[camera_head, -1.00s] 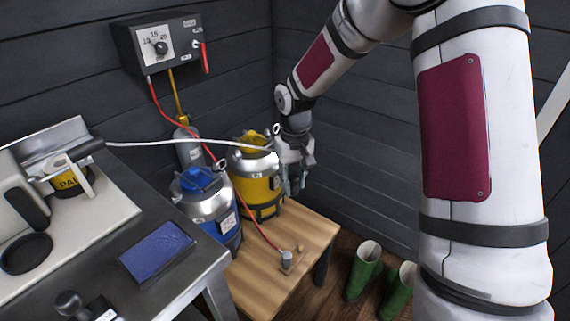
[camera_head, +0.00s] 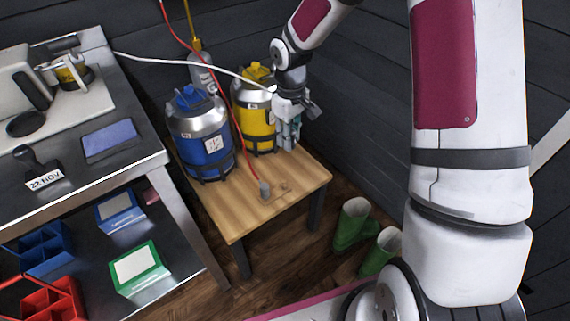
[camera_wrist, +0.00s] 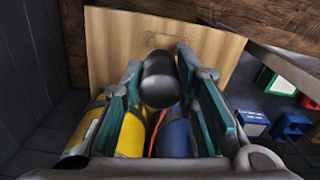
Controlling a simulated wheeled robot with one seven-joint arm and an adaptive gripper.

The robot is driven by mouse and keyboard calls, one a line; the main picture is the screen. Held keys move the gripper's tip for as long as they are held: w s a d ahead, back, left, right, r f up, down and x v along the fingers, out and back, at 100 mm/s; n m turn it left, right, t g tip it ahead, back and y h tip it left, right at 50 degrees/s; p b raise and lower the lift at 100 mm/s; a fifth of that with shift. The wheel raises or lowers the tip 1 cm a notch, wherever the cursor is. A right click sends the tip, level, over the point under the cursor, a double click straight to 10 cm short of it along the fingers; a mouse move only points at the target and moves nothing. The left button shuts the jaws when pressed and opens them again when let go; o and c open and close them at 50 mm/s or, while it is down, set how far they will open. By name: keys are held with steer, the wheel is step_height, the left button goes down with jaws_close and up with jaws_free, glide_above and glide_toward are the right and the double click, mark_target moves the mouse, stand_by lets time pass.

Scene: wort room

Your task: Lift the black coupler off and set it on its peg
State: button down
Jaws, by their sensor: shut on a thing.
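My gripper (camera_head: 291,138) is at the right side of the yellow keg (camera_head: 257,118), above the back of the small wooden table (camera_head: 240,215). In the wrist view its teal-lined fingers (camera_wrist: 160,88) are on both sides of a dark rounded piece, which looks like the black coupler (camera_wrist: 160,78). The gripper is shut on it. In the head view the coupler is hidden by the gripper. A small peg-like detail (camera_head: 284,187) is on the table's front part; its shape is unclear.
A blue keg (camera_head: 208,150) stands left of the yellow one. A red hose runs to a grey fitting (camera_head: 265,190) on the table. A white hose (camera_head: 190,63) crosses to the yellow keg's top. Green boots (camera_head: 352,222) stand on the floor at right.

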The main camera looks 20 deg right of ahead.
step_height(320, 180, down, 8)
steer(key=w+n+b, duration=0.3)
steer(key=n, duration=0.6)
steer(key=n+b, duration=0.3)
steer(key=n, duration=0.7)
glide_toward(284, 180)
steer(key=shift+f+b, duration=1.75)
steer(key=shift+f, duration=0.65)
steer(key=shift+f+b, duration=0.4)
steer(key=shift+f, duration=1.25)
steer(key=c, duration=0.6)
jaws_free()
